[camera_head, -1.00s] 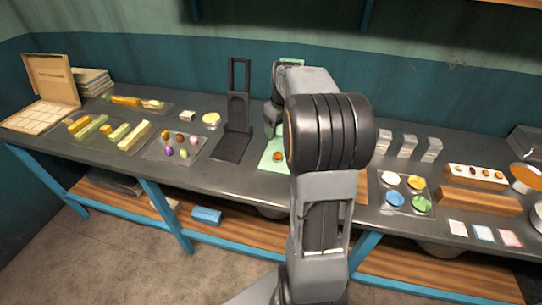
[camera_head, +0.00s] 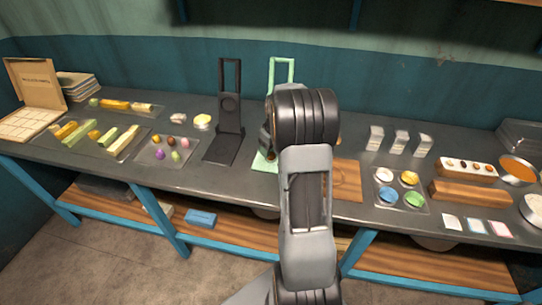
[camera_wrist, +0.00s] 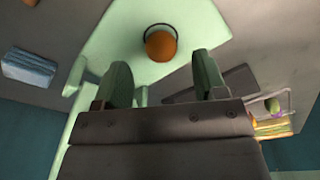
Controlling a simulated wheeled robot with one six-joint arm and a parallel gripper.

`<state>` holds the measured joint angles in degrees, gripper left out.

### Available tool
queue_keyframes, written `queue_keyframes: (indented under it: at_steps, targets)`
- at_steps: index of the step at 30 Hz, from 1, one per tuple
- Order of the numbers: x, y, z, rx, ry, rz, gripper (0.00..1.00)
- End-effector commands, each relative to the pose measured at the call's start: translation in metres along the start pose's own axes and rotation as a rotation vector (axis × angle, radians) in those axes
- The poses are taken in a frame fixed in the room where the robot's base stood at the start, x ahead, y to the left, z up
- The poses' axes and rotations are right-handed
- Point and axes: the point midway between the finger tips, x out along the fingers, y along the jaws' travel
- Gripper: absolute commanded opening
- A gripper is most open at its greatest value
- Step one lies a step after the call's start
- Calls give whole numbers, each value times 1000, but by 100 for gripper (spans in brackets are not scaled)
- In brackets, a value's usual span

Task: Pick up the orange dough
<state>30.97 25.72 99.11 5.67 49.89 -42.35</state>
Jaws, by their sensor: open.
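The orange dough (camera_wrist: 161,44) is a small ball resting in a dark ring on the base of the light green stand (camera_wrist: 205,35). In the head view the stand's upright frame (camera_head: 281,62) shows behind my arm, and the dough is hidden there. In the wrist view my gripper (camera_wrist: 162,62) is open, with its two green-tipped fingers apart. The dough appears beyond the fingertips, roughly in line with the gap between them. Nothing is held. In the head view my gripper is mostly hidden behind my arm.
A black stand (camera_head: 224,148) is just left of the green one. A tray of small coloured balls (camera_head: 150,160) lies farther left. A wooden board (camera_head: 347,181) is right of my arm, with a tray of coloured discs (camera_head: 402,204) beyond it.

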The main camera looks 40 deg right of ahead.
Motion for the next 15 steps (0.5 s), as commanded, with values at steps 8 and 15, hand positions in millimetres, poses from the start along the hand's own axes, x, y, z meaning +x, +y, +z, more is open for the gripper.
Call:
queue_keyframes:
  at_steps: [8, 15]
  targets:
    - [32, -2, -1, -1, -1, -2, 65]
    - [36, -2, -1, -1, 0, -1, 65]
